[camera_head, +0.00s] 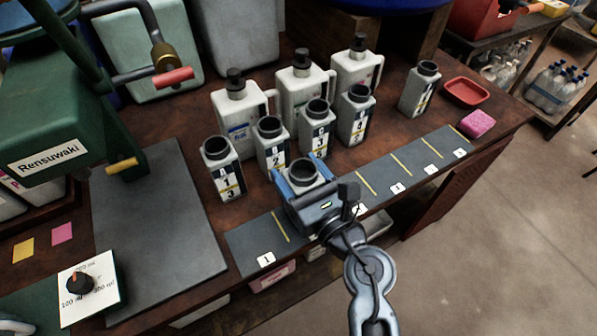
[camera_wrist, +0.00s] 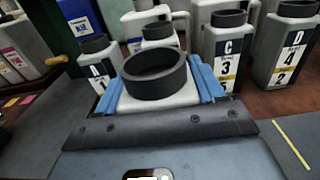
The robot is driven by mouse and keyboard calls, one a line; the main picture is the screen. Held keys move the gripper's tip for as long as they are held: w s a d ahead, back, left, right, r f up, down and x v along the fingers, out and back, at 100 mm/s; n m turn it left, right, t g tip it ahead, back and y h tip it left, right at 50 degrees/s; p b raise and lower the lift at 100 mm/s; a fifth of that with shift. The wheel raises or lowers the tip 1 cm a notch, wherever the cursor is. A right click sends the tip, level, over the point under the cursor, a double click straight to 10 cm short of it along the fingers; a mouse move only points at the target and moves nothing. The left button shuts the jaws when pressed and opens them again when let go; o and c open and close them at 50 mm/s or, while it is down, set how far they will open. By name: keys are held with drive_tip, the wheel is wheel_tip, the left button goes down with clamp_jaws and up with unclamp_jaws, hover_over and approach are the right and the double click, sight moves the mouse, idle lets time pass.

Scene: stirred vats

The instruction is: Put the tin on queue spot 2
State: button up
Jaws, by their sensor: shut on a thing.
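The tin (camera_head: 305,178) is a pale square can with a wide black neck. My gripper (camera_head: 303,184) is shut on it, with blue fingers on both sides. The tin also shows in the wrist view (camera_wrist: 158,98), mouth up. The queue strip (camera_head: 250,238) is a dark mat along the table's front edge, split by yellow lines with number labels. Spot 1's label (camera_head: 266,260) is readable to the left of my gripper. My gripper and arm cover the part right of it, and spot 2's label cannot be read. The tin's base is hidden; I cannot tell its height above the table.
A pink sponge (camera_head: 477,123) and red tray (camera_head: 466,91) lie at right. The strip's right part is clear.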

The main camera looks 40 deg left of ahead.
drive_tip(key=shift+f, duration=0.1)
drive_tip(key=o, duration=1.4)
drive_tip(key=shift+r, duration=0.25)
drive_tip(key=v, duration=1.2)
drive_tip(key=shift+f+b, duration=0.15)
drive_tip(key=shift+b, duration=0.15)
